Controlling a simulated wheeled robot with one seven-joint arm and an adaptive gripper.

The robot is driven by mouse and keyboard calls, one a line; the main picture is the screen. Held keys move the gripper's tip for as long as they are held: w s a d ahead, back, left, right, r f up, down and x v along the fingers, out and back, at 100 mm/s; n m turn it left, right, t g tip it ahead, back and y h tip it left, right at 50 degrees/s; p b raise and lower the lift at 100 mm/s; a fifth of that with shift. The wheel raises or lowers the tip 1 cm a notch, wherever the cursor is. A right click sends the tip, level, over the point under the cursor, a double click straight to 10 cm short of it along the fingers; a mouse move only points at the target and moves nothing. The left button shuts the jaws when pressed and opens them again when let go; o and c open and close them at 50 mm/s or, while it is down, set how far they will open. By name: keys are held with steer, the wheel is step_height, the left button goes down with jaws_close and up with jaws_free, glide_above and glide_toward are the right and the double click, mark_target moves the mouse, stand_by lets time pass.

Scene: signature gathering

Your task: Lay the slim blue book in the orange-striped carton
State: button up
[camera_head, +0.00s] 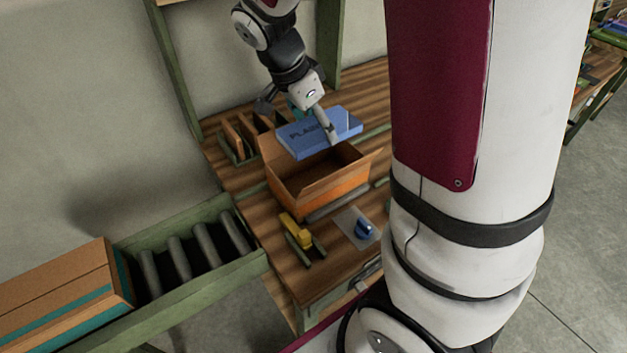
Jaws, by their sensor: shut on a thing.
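The slim blue book (295,138) is held flat, with part of a title showing on its top face. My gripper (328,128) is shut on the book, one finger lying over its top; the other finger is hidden. The book is above the back part of the open orange-striped carton (318,196), which stands on the wooden workbench. The carton's flaps are open and the visible part of its inside looks empty and dark. The book covers the carton's back edge from view, so I cannot tell the exact gap between them.
A wooden divided rack (237,142) stands behind the carton at the left. A yellow tool (295,230) and a blue item on a pale card (362,229) lie in front of it. A roller conveyor (190,262) with a teal-striped box (68,295) is at the left.

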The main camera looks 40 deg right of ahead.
step_height(320, 180, down, 10)
steer(key=shift+w+f, duration=0.1)
stand_by(0.4)
steer(key=shift+f, duration=0.1)
steer(key=shift+f+b, duration=0.3)
steer(key=shift+f, duration=0.05)
steer(key=shift+f, duration=0.15)
steer(key=o, duration=1)
steer(key=shift+o, duration=0.2)
